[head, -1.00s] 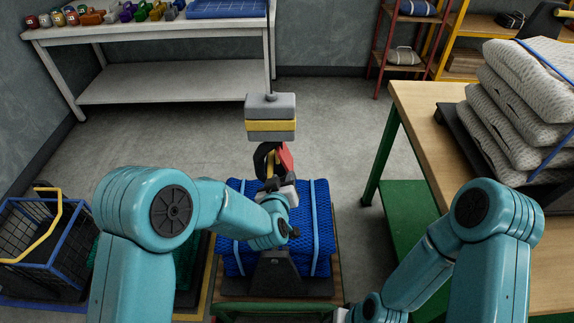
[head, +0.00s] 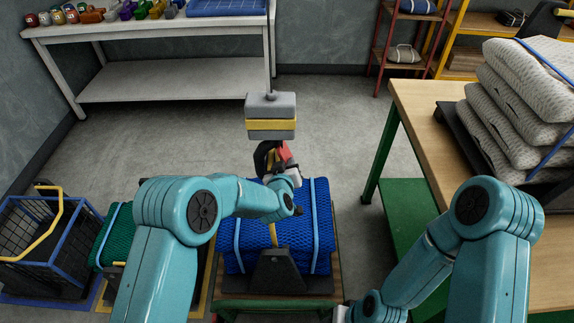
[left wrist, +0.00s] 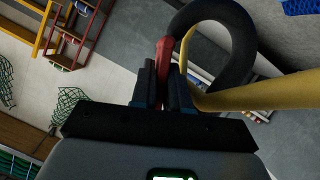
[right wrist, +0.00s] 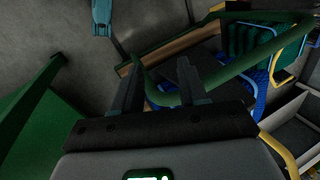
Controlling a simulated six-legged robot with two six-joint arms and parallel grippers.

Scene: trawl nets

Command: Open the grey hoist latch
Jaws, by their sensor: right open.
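The hoist block (head: 270,116), grey with a yellow band, hangs in mid-air at the centre of the head view. Below it is a dark curved hook (head: 261,160), also large in the left wrist view (left wrist: 243,40), with a red latch (head: 284,151). A yellow sling (left wrist: 255,94) passes at the hook. My left gripper (head: 281,168) is at the latch; in the left wrist view its fingers (left wrist: 163,82) are close on both sides of the red latch (left wrist: 164,55), apparently shut on it. My right gripper (right wrist: 160,88) is open and empty, low near a green rail.
A blue net bundle (head: 310,237) with light-blue straps lies below the hook. A green rail (right wrist: 225,75) crosses before my right gripper. A blue wire basket (head: 70,240) stands left, a wooden-topped bench (head: 418,100) with stacked pale nets right.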

